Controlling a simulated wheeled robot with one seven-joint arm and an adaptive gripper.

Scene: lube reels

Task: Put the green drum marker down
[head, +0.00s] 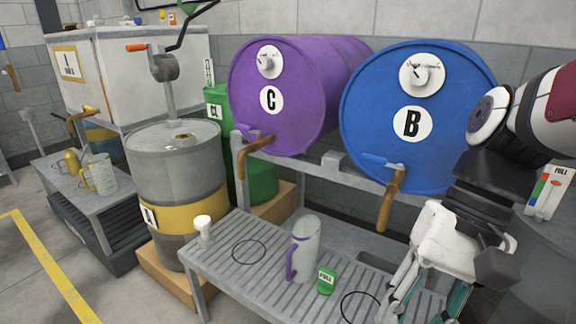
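A small green marker (326,280) with a white label reading FULL stands on the slatted grey bench (225,262). It is just right of a grey jug (303,250) with a purple handle; I cannot tell if they touch. My gripper (425,306) points down over the right end of the bench, to the right of the marker and apart from it. Its fingertips run to the bottom edge of the picture, so I cannot tell how far they are apart or whether anything is between them.
A purple drum C (298,105) and a blue drum B (385,135) lie on a rack behind the bench, their taps hanging over it. Black rings (249,251) mark the bench top. A white cup (203,229) stands at its left corner. A grey drum (170,165) stands left.

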